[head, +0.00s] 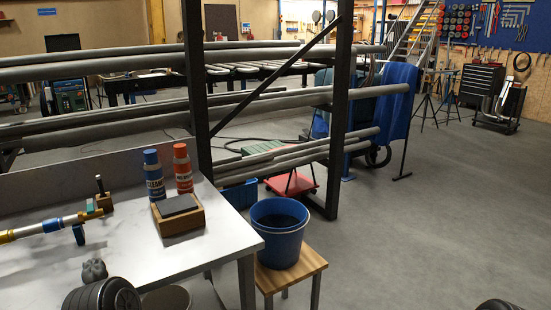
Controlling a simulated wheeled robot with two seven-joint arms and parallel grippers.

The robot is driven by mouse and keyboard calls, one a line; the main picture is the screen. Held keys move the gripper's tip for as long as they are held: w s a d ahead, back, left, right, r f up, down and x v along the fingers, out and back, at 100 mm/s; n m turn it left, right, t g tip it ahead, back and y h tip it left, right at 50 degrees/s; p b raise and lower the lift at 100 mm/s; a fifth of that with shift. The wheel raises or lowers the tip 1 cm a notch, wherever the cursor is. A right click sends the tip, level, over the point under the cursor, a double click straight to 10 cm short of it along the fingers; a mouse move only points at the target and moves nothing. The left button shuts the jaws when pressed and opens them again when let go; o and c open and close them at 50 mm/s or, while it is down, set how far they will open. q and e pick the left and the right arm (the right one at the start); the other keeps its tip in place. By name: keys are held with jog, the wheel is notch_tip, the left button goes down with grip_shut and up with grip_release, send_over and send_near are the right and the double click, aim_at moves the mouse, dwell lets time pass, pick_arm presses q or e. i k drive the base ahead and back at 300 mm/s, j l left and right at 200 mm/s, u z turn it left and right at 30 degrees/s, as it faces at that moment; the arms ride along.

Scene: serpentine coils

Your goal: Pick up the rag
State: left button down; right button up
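A small grey crumpled lump (93,271) sits near the front of the white table (215,243), partly hidden behind a dark rounded link of my own arm; it may be the rag, but I cannot tell for sure. No other cloth shows clearly. A wooden block (180,220) with a flat dark grey pad (177,204) on top stands on the table to its right. Neither gripper shows. A dark rounded part, likely of my other arm, shows at the bottom right edge.
A blue bottle (154,176) and a red bottle (183,168) stand behind the block. A brass-and-silver tool (48,226) lies at left. A blue bucket (280,240) stands on a wooden stool (301,269). A pipe rack (340,110) stands behind. Floor at right is clear.

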aim_at(94, 270)
jog(key=u, duration=1.4)
jog(key=z, duration=1.2)
jog(key=u, duration=1.2)
jog(key=i+l, duration=0.1)
jog(key=l, duration=0.25)
jog(key=i+l+z, duration=0.1)
jog(key=l, duration=0.3)
jog(key=i+l, duration=0.2)
jog(key=l, duration=0.15)
jog(key=i+l+z, duration=0.1)
jog(key=l, duration=0.25)
